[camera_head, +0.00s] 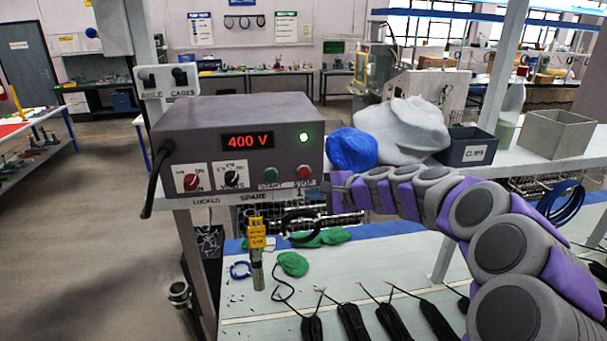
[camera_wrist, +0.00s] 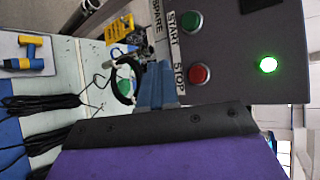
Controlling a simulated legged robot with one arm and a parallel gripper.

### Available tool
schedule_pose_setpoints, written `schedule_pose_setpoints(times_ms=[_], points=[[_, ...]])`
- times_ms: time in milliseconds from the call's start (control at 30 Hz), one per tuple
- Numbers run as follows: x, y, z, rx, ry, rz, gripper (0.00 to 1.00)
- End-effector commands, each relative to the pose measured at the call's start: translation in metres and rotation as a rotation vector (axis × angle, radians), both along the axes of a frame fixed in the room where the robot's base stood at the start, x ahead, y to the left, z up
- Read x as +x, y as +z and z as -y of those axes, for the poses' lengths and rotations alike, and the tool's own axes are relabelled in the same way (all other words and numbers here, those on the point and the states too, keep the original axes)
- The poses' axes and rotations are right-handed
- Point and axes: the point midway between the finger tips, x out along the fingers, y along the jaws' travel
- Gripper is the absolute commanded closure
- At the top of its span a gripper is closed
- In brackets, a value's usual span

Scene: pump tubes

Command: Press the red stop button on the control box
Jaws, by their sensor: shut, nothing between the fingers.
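The grey control box (camera_head: 212,122) stands on the shelf with a display reading 400 V and a lit green lamp (camera_head: 303,137). The red stop button (camera_head: 303,172) is at the lower right of its front face, with the green start button (camera_head: 271,174) to its left. The wrist view shows the red button (camera_wrist: 199,74) and green button (camera_wrist: 191,20) sideways. My gripper (camera_head: 327,187) is shut and empty, just right of and slightly below the red button. In the wrist view its fingers (camera_wrist: 157,80) lie beside the STOP label, apart from the red button in the picture.
A blue bundle (camera_head: 351,149) and a grey-white bag (camera_head: 405,130) lie right of the box, near my arm. A dark CLIPS bin (camera_head: 470,147) stands farther right. Below, the bench holds a yellow-handled tool (camera_head: 257,240), green cloths (camera_head: 293,264) and several black cables.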

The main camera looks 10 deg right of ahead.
Motion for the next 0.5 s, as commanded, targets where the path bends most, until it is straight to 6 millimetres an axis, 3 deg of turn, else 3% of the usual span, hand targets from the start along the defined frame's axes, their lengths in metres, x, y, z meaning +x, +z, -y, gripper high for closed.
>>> schedule_pose_setpoints(times_ms=[500], points=[[0.062,0.002,-0.001,-0.001,0.001,0.000,1.00]])
